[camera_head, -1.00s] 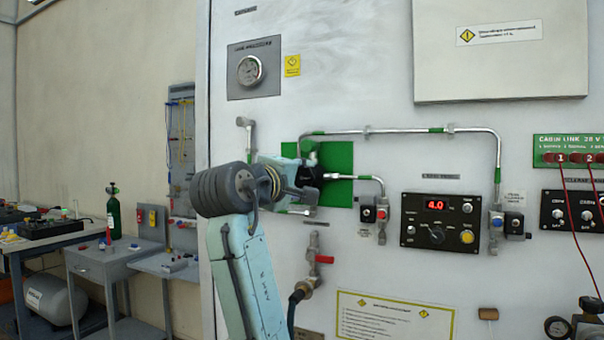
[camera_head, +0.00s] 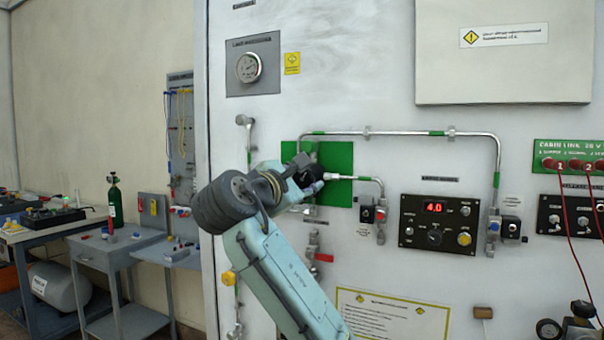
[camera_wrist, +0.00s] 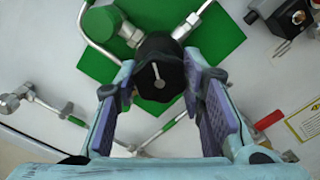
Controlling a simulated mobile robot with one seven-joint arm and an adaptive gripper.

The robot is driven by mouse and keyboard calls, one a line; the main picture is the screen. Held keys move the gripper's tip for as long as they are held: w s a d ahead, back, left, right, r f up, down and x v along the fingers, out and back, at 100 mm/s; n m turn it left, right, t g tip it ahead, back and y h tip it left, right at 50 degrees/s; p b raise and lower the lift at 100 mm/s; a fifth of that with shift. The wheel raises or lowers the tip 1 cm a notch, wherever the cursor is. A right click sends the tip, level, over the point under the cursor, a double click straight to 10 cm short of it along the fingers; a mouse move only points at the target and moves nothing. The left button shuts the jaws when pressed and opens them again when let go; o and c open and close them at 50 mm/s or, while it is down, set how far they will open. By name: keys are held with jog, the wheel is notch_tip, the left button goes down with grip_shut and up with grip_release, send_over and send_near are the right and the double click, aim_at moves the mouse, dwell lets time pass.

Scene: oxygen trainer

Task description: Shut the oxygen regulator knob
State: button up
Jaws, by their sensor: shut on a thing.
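The black regulator knob (camera_wrist: 158,72) has a white pointer line on its face and sits in front of a green square plate (camera_wrist: 229,38) on the wall panel. In the wrist view my gripper (camera_wrist: 160,86) has one finger pad on each side of the knob, shut on it. In the head view the knob (camera_head: 311,172) is partly hidden by my gripper (camera_head: 298,172). The wrist view shows the pointer running down towards the palm. The knob's setting cannot be read.
Steel pipes (camera_head: 395,133) run from the plate across the panel. A red-handled valve (camera_head: 323,257) is below it, and a control box (camera_head: 437,223) reading 4.0 is to the right. Benches (camera_head: 115,252) stand at far left.

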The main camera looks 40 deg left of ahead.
jog(key=n+p, duration=0.1)
jog(key=n, duration=0.2)
jog(key=shift+n, duration=0.4)
jog(key=shift+f+n+p, duration=0.15)
jog(key=shift+n+p, duration=0.4)
jog(key=shift+n, duration=1.15)
jog(key=o, duration=1.1)
jog(key=shift+o, duration=0.2)
jog(key=shift+s, duration=0.1)
